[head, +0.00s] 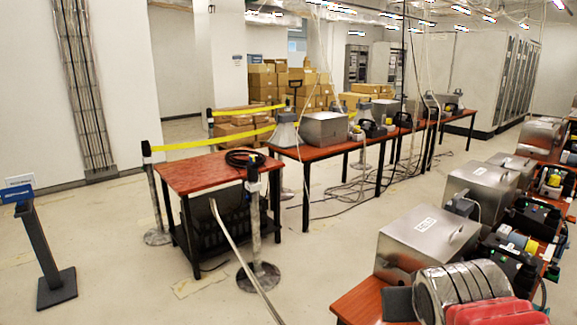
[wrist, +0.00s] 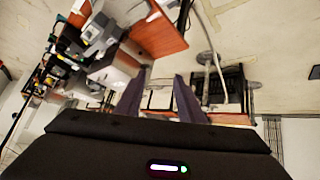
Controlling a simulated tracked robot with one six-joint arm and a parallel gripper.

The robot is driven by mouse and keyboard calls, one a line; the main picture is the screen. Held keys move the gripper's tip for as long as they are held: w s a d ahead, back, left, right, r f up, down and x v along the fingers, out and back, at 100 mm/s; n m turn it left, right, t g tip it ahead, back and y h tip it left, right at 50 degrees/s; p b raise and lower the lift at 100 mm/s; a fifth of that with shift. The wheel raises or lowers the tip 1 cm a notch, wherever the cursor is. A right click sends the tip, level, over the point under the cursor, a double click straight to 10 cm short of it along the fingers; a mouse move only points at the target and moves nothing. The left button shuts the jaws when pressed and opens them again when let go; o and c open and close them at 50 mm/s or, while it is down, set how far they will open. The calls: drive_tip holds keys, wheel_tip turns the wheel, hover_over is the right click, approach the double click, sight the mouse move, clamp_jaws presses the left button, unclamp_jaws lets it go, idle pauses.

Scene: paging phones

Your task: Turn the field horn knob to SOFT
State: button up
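I cannot make out the field horn knob or any SOFT mark in either view. A grey horn-shaped unit (head: 285,130) stands on the near end of the long red-topped table in the head view; I cannot tell whether it is the field horn. My gripper (wrist: 160,76) shows in the wrist view with its two dark fingers spread apart and nothing visible between them. It is well away from the tables, which appear upside down beyond it. My gripper does not show in the head view.
A small red-topped table (head: 205,172) with a coiled black cable stands mid-left. Yellow belt barriers (head: 225,138) run behind it. Metal boxes (head: 428,238) crowd the right-hand table. A blue-topped sign stand (head: 42,245) is at left. Open floor lies front left; cables cross the aisle.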

drive_tip(key=s+a+f+g+y, duration=0.1)
drive_tip(key=s+a+f, duration=0.1)
drive_tip(key=s, duration=0.3)
drive_tip(key=s+a+f+n+g+y, duration=0.1)
drive_tip(key=s+a+f, duration=0.2)
drive_tip(key=s+a, duration=0.1)
drive_tip(key=shift+s+a+g, duration=0.3)
drive_tip(key=shift+s+a, duration=0.1)
drive_tip(key=shift+s, duration=0.45)
drive_tip(key=shift+c, duration=0.5)
